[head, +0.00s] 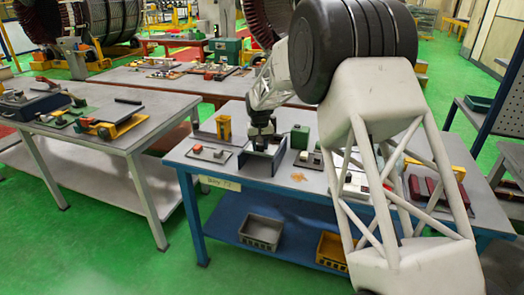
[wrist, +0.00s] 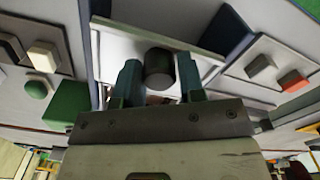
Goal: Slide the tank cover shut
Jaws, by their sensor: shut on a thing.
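The tank (head: 258,165) is a blue-grey box on the blue-legged bench. Its blue side wall also shows in the wrist view (wrist: 232,28). The tank cover (wrist: 113,52) is a pale flat plate with a dark round knob (wrist: 159,66) standing on it. My gripper (wrist: 159,76) is shut on the knob, one finger on each side. In the head view my gripper (head: 262,138) points down at the tank. The cover is too small and hidden there to tell how much of the tank it closes. The gripper's own body hides the near part in the wrist view.
A plate with small blocks (head: 208,154) and a yellow stand (head: 223,128) are left of the tank. A green block (head: 300,136) stands close on its right. Red blocks (head: 432,188) lie farther right. My arm covers part of the bench.

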